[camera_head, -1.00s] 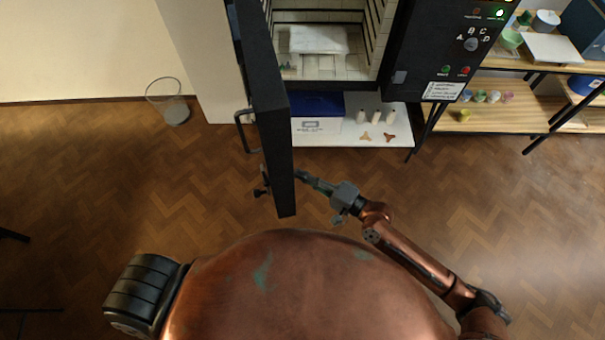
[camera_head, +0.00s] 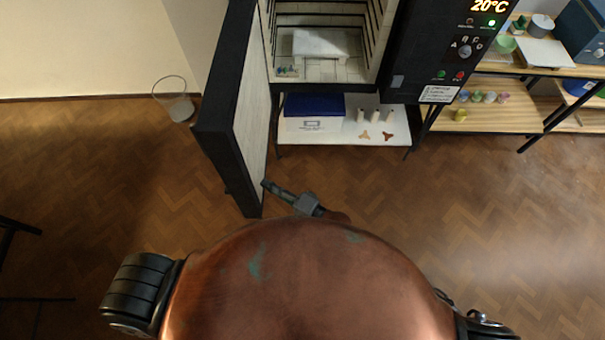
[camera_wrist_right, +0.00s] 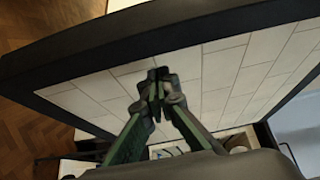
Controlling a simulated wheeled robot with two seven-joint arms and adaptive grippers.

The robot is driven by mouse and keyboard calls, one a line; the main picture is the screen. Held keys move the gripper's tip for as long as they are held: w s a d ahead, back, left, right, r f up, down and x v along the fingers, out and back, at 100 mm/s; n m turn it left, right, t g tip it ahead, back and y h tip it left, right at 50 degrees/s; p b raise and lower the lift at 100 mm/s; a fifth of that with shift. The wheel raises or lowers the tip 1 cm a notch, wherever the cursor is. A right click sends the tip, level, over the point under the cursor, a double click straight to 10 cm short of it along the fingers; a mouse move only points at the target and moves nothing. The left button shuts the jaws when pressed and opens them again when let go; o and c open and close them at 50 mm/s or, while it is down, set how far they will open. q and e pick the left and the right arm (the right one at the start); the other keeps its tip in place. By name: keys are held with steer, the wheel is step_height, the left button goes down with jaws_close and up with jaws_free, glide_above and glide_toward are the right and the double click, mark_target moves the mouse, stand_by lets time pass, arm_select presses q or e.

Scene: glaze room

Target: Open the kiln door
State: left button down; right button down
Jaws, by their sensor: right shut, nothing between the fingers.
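The kiln door (camera_head: 221,131) stands swung wide open at the left of the kiln, with its pale brick lining (camera_head: 252,112) facing right. The kiln chamber (camera_head: 320,45) is exposed, with a white shelf inside. My right gripper (camera_head: 266,184) is shut and empty at the inner face of the door, near its free edge. In the right wrist view the closed fingertips (camera_wrist_right: 157,76) are in front of the lining bricks (camera_wrist_right: 215,75), touching or very close; I cannot tell which. The door's outer handle is hidden. My left gripper is not in view.
A wire basket (camera_head: 180,108) stands on the floor left of the door. Below the kiln a white shelf (camera_head: 345,138) holds a blue-lidded box (camera_head: 314,112) and small pieces. The control panel (camera_head: 463,45) and wooden shelves (camera_head: 500,114) are at the right.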

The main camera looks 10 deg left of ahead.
steer(key=b+v, duration=0.3)
steer(key=v, duration=1)
steer(key=shift+s, duration=0.25)
